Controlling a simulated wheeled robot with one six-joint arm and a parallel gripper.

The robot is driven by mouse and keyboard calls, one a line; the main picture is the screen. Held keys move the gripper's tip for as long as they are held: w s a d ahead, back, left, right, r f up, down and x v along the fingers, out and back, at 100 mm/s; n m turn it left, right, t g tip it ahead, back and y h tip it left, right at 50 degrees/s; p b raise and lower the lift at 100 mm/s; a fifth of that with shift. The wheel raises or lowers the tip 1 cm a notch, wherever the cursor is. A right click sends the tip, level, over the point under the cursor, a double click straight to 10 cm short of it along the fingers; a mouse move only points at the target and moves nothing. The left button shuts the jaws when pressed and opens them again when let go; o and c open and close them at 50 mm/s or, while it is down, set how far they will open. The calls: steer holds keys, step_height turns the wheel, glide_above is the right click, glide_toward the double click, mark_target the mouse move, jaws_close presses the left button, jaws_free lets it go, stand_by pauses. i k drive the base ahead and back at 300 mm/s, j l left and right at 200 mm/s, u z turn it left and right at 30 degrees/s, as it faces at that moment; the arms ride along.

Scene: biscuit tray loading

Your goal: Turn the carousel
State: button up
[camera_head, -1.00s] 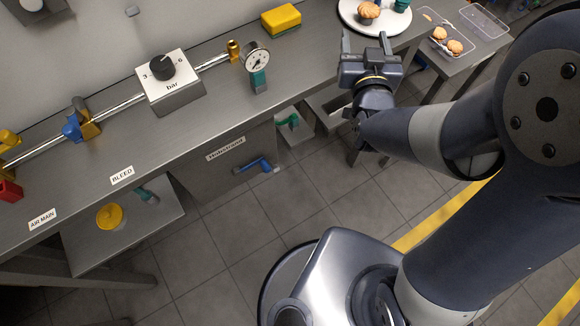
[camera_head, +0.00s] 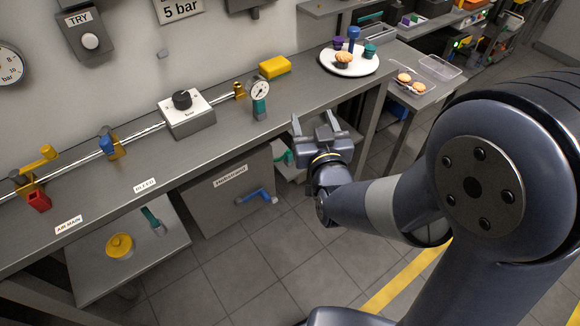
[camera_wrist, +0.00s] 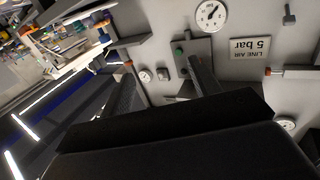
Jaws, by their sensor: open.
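The carousel (camera_head: 352,71) is a round white plate on the far end of the steel bench. A blue upright knob (camera_head: 354,34) stands at its back. It bears a pale-topped muffin (camera_head: 343,60), a teal cup (camera_head: 370,51) and a purple cup (camera_head: 338,43). My gripper (camera_head: 314,126) is open and empty, in front of the bench edge, nearer than the carousel and to its left. In the wrist view my gripper's dark fingers (camera_wrist: 163,85) stand apart with nothing between them; the carousel cannot be made out there.
A yellow sponge (camera_head: 275,65), a gauge (camera_head: 260,92) and a grey dial box (camera_head: 187,116) stand on the bench (camera_head: 225,98) left of the carousel. Floor before the bench is clear.

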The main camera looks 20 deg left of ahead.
mark_target(360, 66)
steer(key=k+u, duration=0.1)
steer(key=i+j, duration=0.1)
steer(key=i, duration=0.45)
steer(key=i+j, duration=0.1)
steer(key=i, duration=0.45)
